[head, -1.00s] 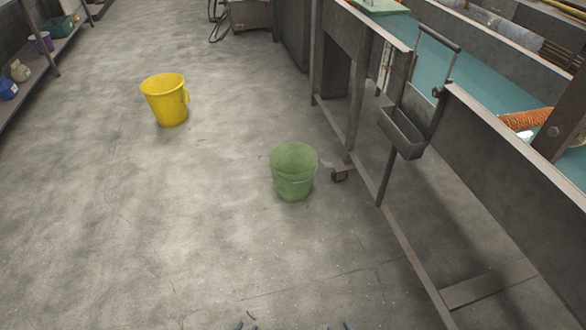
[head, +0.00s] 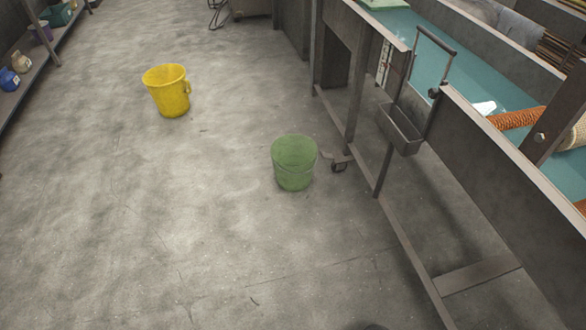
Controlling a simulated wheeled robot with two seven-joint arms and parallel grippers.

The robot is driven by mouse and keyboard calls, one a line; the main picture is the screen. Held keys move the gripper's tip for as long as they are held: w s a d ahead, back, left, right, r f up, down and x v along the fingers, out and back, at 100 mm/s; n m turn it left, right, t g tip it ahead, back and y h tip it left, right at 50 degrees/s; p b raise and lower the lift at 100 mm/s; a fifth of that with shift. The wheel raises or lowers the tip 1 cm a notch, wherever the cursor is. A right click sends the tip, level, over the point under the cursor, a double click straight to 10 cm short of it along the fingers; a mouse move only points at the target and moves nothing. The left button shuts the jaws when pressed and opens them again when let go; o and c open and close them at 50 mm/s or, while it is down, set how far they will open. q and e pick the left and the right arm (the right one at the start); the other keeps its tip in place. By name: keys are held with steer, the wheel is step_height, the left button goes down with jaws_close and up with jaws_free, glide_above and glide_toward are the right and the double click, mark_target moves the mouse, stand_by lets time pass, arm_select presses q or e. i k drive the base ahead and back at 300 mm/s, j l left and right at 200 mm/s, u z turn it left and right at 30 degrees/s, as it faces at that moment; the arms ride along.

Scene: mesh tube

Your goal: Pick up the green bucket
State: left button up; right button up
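The green bucket (head: 294,163) stands upright on the concrete floor near the middle of the head view. It is just left of the workbench's caster and leg. Its open top faces up. Neither of my grippers shows clearly in the head view. A dark shape sits at the very bottom edge, too cut off to tell what it is.
A yellow bucket (head: 168,93) stands farther back on the left. A metal workbench (head: 510,185) with a teal surface runs along the right, with a caster (head: 339,167) beside the green bucket. A shelf (head: 38,62) lines the far left. The floor in front is clear.

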mark_target(294, 156)
steer(key=i+j, duration=0.15)
steer(key=j, duration=0.2)
steer(key=i+j, duration=0.15)
steer(key=j, duration=0.25)
steer(key=i+j, duration=0.2)
steer(key=j, duration=0.15)
steer(key=i+j, duration=0.1)
steer(key=i, duration=0.75)
steer(key=i+l, duration=0.35)
steer(key=l, duration=0.2)
steer(key=i+l, duration=0.4)
steer(key=l, duration=0.35)
steer(key=i+l, duration=0.1)
steer(key=l, duration=0.2)
